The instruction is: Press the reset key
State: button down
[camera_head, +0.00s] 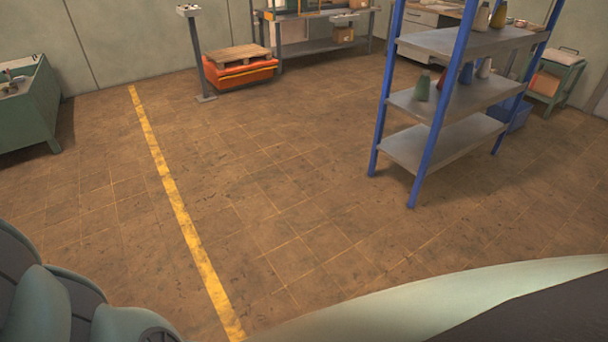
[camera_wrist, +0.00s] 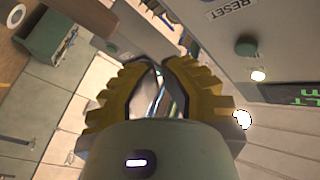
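The label RESET (camera_wrist: 230,9) is printed on a grey panel in the upper right of the wrist view. A round dark green key (camera_wrist: 246,46) sits just below the label. My gripper (camera_wrist: 160,66) has yellow, ridged fingers with dark inner pads. Its fingertips come together left of the key, apart from it in the picture, with nothing seen held between them. The distance in depth between the fingertips and the panel is hard to tell. In the head view I cannot make out my gripper or the reset key.
A small lit lamp (camera_wrist: 258,75) and a green-digit display (camera_wrist: 302,98) are near the key. In the head view, a blue-posted shelf (camera_head: 445,147) with bottles stands at right, a green cabinet (camera_head: 30,108) at left, and a pedestal (camera_head: 198,60) behind. The middle floor is clear.

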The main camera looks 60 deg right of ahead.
jog(key=w+a, duration=0.3)
jog(key=a, duration=0.4)
jog(key=shift+w, duration=0.15)
jog(key=c, duration=1.7)
grip_release()
grip_shut()
jog(key=shift+a, duration=0.15)
jog(key=shift+w+a, duration=0.1)
jog(key=shift+a, duration=0.15)
jog(key=shift+w+a, duration=0.2)
jog(key=shift+a, duration=0.25)
jog(key=shift+s+d, duration=0.35)
jog(key=shift+d, duration=0.45)
jog(key=shift+d, duration=0.1)
